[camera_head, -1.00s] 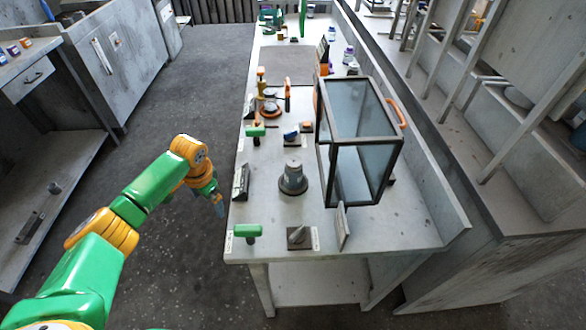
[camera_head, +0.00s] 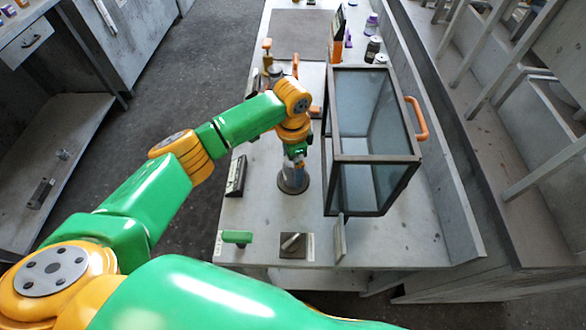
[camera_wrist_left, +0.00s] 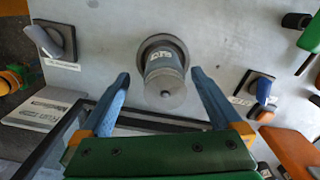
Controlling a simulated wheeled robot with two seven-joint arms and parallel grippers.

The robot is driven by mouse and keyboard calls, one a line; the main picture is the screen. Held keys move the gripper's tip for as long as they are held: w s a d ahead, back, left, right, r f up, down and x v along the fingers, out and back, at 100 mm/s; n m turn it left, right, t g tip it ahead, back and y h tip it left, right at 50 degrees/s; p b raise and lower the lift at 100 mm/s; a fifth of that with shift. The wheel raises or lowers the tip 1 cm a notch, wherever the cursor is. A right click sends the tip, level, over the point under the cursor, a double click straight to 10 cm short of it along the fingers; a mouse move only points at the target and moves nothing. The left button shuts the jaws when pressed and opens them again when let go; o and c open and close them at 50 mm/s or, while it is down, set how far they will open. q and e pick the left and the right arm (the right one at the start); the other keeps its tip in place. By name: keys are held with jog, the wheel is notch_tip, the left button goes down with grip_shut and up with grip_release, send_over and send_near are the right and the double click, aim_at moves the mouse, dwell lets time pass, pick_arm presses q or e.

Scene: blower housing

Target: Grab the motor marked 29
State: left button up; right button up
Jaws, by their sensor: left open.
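A grey cylindrical motor stands upright on a round base on the bench; in the head view only its lower part (camera_head: 293,184) shows below my left gripper (camera_head: 296,160). In the left wrist view the motor (camera_wrist_left: 166,82) shows its round end with a short shaft stub and a pale label whose marking I cannot read. My left gripper (camera_wrist_left: 161,76) is open, with its two blue fingers on either side of the motor, apart from it and not closed on it. My right gripper is not in view.
A dark-framed glass case (camera_head: 372,140) with an orange handle stands close right of the motor. A green-handled part (camera_head: 237,238) and a small part on a dark plate (camera_head: 292,244) sit at the near end. Shelving lines the right.

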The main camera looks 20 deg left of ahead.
pick_arm(q)
jog(key=shift+w+f, duration=0.4)
jog(key=shift+f, duration=0.05)
jog(key=shift+c, duration=0.4)
jog(key=shift+s+r, duration=0.1)
jog(key=shift+s, duration=0.05)
jog(key=c, duration=1.1)
grip_shut()
